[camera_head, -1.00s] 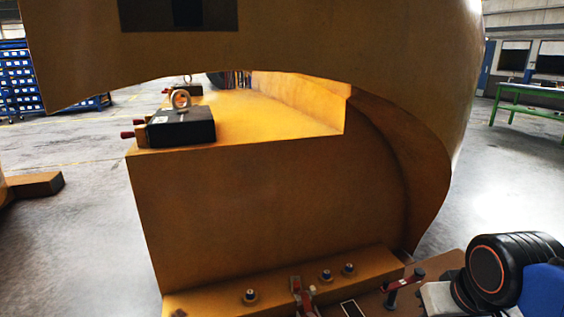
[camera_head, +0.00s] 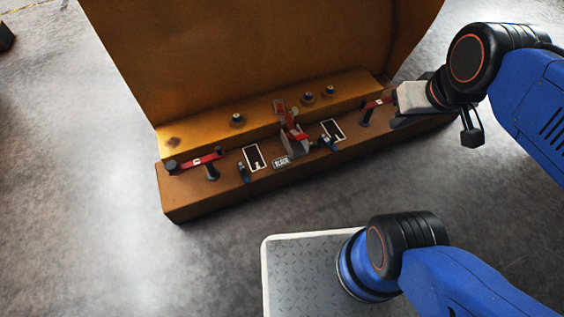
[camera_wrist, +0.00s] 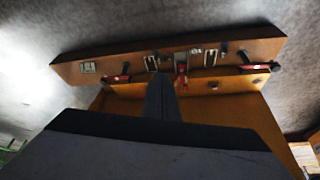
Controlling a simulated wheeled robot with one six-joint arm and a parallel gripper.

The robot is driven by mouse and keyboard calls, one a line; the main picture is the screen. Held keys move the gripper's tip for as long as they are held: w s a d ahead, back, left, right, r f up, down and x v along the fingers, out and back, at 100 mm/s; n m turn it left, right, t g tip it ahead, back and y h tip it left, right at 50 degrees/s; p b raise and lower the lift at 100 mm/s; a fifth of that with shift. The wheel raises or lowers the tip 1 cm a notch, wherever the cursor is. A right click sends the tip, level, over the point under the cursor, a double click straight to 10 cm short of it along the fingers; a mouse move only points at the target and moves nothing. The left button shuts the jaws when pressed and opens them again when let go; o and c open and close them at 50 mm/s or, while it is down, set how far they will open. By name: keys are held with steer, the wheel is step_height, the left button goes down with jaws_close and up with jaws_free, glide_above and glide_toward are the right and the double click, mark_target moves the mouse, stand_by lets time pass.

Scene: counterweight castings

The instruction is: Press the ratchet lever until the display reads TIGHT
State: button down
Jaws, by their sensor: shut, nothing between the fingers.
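A brown fixture base (camera_head: 190,200) holds a small plate (camera_head: 282,161) whose dark lettering seems to read SLACK, though it is very small. Behind the plate stands a grey and red lever mechanism (camera_head: 290,130); its red part also shows in the wrist view (camera_wrist: 182,77). Red-handled arms lie at the left end (camera_head: 195,162) and right end (camera_head: 378,102) of the base. Which one is the ratchet lever is not marked. My gripper (camera_head: 397,122) is shut and empty near the right red arm. In the wrist view its dark fingers (camera_wrist: 160,95) overlap the fixture's middle.
A large yellow casting (camera_head: 260,50) rises behind the fixture. Several bolts (camera_head: 238,120) stand on its yellow ledge. Two dark framed panels (camera_head: 253,157) flank the mechanism. The floor to the left is clear.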

steer(key=w+a+f+m+g, duration=0.1)
steer(key=w+a+f, duration=0.1)
steer(key=w+f, duration=0.35)
steer(key=w+a+f, duration=0.2)
steer(key=w, duration=0.6)
steer(key=w+a+f+m+g, duration=0.1)
steer(key=w+f, duration=0.2)
steer(key=w, duration=0.4)
steer(key=w+a+f, duration=0.3)
steer(key=f, duration=0.5)
steer(key=w+a+f+m+g, duration=0.1)
steer(key=w+a+f, duration=0.2)
steer(key=f, duration=0.5)
steer(key=w+a+f, duration=0.4)
steer(key=f, duration=0.4)
steer(key=shift+w+m+g, duration=0.25)
steer(key=shift+m+g, duration=0.05)
steer(key=shift+m, duration=0.1)
